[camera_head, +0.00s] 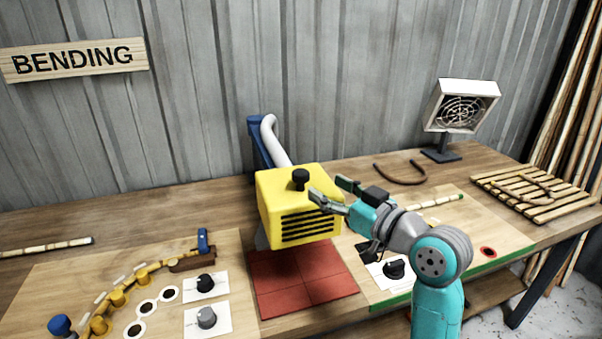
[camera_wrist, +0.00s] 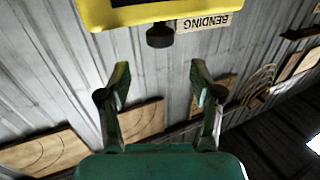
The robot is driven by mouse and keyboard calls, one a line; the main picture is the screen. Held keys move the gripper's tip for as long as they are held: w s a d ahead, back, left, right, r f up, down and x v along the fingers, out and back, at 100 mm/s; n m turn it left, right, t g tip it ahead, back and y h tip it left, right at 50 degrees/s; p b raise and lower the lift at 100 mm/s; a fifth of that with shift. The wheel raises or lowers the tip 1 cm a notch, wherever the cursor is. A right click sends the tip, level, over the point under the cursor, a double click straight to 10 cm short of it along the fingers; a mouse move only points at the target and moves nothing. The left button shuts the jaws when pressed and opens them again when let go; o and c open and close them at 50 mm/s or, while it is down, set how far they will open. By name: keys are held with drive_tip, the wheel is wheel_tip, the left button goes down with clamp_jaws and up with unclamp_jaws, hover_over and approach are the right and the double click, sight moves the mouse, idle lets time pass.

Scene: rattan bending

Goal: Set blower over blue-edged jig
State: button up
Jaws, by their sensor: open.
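The blower is a yellow box (camera_head: 290,205) with dark vent slots and a black knob (camera_head: 300,179) on top. It hangs over a red tiled pad (camera_head: 300,285), with a white hose and blue post behind it. My gripper (camera_head: 330,189) is open and empty, just right of the knob. In the wrist view, the knob (camera_wrist: 160,36) lies ahead of my open fingers (camera_wrist: 159,80), roughly centred between them, apart from both. The left board (camera_head: 60,285) carries yellow pegs, a bent rattan strip and blue clamps; I see no clear blue edge on it.
A green-edged board (camera_head: 465,235) lies on the right under my arm, with a black dial (camera_head: 394,269). A fan (camera_head: 460,108) stands at the back right, near a slatted rack (camera_head: 535,192).

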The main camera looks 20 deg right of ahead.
sight(306, 176)
drive_tip(key=x, duration=0.9)
drive_tip(key=shift+a, duration=0.1)
clamp_jaws()
